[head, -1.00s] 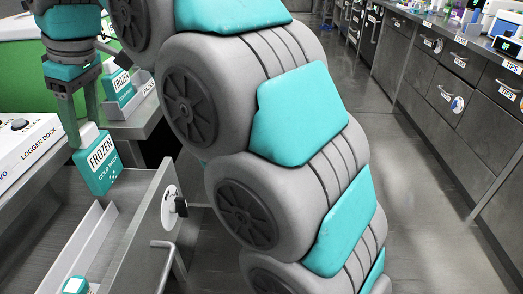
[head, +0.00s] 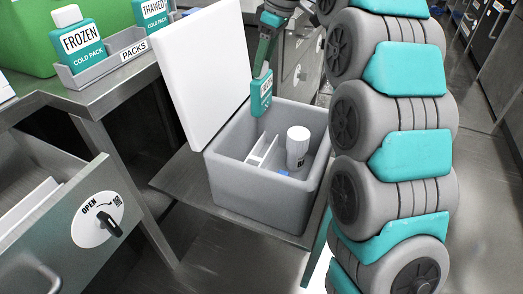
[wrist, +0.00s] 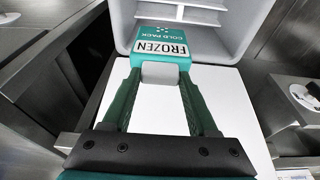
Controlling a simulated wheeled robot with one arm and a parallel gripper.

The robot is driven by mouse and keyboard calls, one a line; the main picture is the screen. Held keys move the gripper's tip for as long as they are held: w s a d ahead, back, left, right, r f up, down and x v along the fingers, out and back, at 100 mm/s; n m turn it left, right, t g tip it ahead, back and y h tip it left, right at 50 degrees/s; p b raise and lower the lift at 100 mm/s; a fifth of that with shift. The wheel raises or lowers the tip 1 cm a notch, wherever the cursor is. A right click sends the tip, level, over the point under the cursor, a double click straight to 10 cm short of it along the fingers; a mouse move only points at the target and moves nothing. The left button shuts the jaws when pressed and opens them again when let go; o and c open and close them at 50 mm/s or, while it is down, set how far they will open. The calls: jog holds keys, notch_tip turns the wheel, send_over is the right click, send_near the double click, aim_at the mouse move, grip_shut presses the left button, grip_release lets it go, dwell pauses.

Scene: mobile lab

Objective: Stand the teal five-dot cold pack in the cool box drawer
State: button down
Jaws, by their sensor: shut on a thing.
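In the wrist view the pack (wrist: 160,50) reads FROZEN, COLD PACK, upside down, with a small cluster of white dots. The gripper fingers (wrist: 160,72) close around its cap. The cool box interior (wrist: 230,22), with white slats, lies beyond it. The pack's height over the rim is hard to tell.
Inside the box stand a white divider (head: 262,150), a white bottle (head: 297,148) and a small blue item. A pull-out drawer (head: 60,215) with an OPEN dial is at left.

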jog(key=shift+w+d+f, duration=0.2)
jog(key=shift+w+f, duration=0.15)
jog(key=shift+w, duration=0.1)
jog(key=shift+w+d+f, duration=0.15)
jog(key=shift+w+f, duration=0.15)
jog(key=shift+w, duration=0.15)
notch_tip(320, 180, down, 18)
jog(key=shift+r, duration=0.25)
jog(key=shift+f, duration=0.1)
jog(key=shift+c, duration=0.9)
grip_release()
jog(key=v, duration=1.2)
jog(key=shift+s, duration=0.15)
